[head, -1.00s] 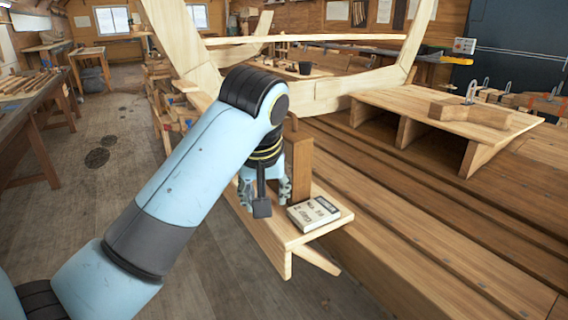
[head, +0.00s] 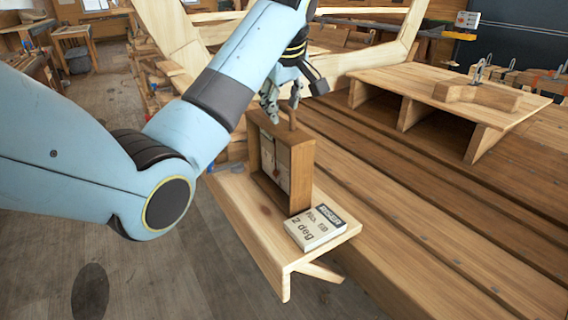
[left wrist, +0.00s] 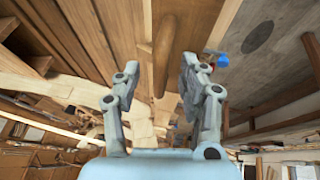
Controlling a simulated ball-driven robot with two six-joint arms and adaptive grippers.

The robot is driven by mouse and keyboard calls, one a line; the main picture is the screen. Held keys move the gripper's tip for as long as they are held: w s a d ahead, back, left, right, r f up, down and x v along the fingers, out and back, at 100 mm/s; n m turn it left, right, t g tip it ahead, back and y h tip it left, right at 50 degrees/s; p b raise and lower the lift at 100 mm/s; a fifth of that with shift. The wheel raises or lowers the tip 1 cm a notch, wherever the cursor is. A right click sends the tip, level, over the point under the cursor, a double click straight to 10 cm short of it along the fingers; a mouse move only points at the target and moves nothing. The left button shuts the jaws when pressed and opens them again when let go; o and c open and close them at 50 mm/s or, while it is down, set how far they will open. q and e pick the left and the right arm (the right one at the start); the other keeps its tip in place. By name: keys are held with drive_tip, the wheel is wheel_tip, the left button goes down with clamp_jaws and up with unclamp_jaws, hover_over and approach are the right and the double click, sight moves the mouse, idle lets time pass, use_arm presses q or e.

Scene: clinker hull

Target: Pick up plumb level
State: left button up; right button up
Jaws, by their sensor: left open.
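The plumb level (head: 268,160) is a brown wooden box-like frame with a pale face inside and a peg-like handle (head: 294,108) on top. It stands upright on a light wooden shelf (head: 262,222). My left gripper (head: 282,103) is open at the top of the plumb level, with its fingers close by the handle. In the left wrist view my left gripper (left wrist: 158,72) shows its two fingers spread, with a rounded wooden piece (left wrist: 165,45), apparently the handle, between them. I cannot tell whether they touch it. My right gripper is not in view.
The planked hull (head: 430,200) rises close on the right. A raised wooden platform (head: 420,82) stands behind it.

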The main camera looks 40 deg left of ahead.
use_arm(q)
drive_tip(key=f, duration=0.1)
drive_tip(key=a+f+p, duration=0.1)
drive_tip(key=f, duration=0.1)
drive_tip(key=a+f, duration=0.1)
drive_tip(key=shift+w+a+f+p, duration=0.2)
drive_tip(key=shift+w+f+p, duration=0.1)
drive_tip(key=shift+f+p, duration=0.05)
drive_tip(key=shift+w+d+f, duration=0.1)
drive_tip(key=shift+c, duration=1.3)
drive_tip(key=c, duration=0.5)
clamp_jaws()
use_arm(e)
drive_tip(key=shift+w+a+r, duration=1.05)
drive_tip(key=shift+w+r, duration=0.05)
